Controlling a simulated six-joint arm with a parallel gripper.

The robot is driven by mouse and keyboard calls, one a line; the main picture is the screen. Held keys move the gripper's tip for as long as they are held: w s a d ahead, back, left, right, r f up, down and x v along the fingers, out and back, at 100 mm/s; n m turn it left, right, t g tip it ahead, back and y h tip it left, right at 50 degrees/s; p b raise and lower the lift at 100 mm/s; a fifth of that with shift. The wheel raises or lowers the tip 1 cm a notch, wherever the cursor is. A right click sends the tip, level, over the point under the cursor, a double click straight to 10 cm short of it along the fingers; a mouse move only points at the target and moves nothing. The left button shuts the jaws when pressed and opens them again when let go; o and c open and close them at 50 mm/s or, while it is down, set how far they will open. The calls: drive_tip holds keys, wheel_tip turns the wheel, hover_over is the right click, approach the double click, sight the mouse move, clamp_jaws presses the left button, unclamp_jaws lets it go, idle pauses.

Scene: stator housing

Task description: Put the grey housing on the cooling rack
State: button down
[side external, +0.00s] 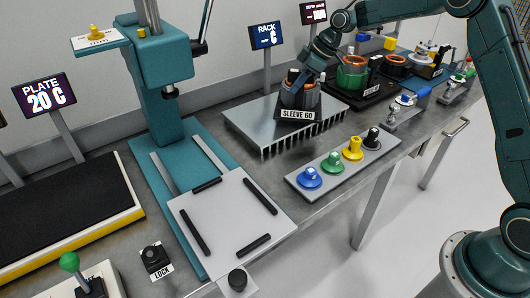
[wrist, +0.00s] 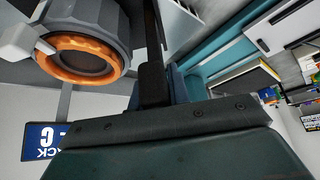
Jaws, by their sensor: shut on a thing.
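The grey housing (side external: 291,99) with an orange inner ring is at the cooling rack (side external: 252,119), a silver finned block, over its right part. A "SLEEVE 60" label shows at the housing's foot. My gripper (side external: 308,73) comes down from the upper right and is shut on the housing's upper part. In the wrist view the housing (wrist: 115,22) shows at upper left, its orange ring facing the camera, beside a dark finger (wrist: 152,75). The fingertips are mostly hidden. I cannot tell whether the housing's underside touches the rack.
A green housing (side external: 350,78) on a dark base stands right of the rack. A tray (side external: 320,182) with blue, green, yellow and black knobs lies in front. A teal press (side external: 165,62) and dark heating plate (side external: 62,208) stand left. The rack's left top is bare.

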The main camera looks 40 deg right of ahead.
sight(297, 94)
drive_tip(key=shift+w+f, duration=0.1)
drive_tip(key=shift+f, duration=1.65)
drive_tip(key=c, duration=1.3)
unclamp_jaws()
drive_tip(key=shift+f, duration=0.2)
drive_tip(key=shift+r, duration=0.1)
drive_tip(key=v, duration=1.2)
drive_tip(key=shift+r, duration=0.1)
